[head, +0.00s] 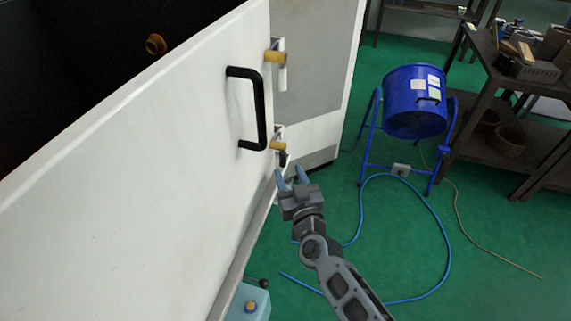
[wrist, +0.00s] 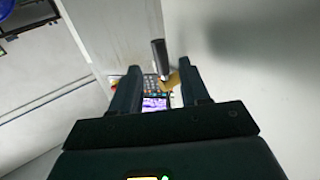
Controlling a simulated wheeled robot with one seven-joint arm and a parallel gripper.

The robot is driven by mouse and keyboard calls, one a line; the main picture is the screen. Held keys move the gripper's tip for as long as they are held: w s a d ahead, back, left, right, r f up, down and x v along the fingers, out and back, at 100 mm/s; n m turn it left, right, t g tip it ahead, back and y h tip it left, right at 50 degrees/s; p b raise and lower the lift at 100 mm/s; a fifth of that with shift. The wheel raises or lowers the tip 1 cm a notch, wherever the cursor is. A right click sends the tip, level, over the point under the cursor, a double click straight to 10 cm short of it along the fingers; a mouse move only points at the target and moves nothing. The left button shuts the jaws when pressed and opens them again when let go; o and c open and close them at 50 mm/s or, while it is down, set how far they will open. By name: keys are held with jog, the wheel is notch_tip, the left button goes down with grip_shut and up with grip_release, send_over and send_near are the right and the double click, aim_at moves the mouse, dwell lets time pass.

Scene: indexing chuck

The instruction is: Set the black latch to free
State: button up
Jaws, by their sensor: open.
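The black latch (head: 283,159) is a small black handle under a brass piece, low on the edge of the white door. In the wrist view its black grip (wrist: 159,57) stands upright beside brass, ahead of and between my fingertips as seen there. My gripper (head: 290,174) is open just below and beside the latch; its two fingers also show in the wrist view (wrist: 159,80). Nothing is held. I cannot tell whether a finger touches the latch. Part of the latch is hard to make out in the head view.
The white door (head: 150,150) carries a black pull handle (head: 261,110) and an upper brass latch with a pale handle (head: 282,77). A teal box (head: 248,303) with a black-knobbed lever sits below. A keypad (wrist: 157,94) shows beyond.

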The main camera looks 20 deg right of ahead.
aim_at(284, 162)
jog(key=shift+w+d, duration=0.15)
jog(key=shift+w, duration=1.8)
grip_shut()
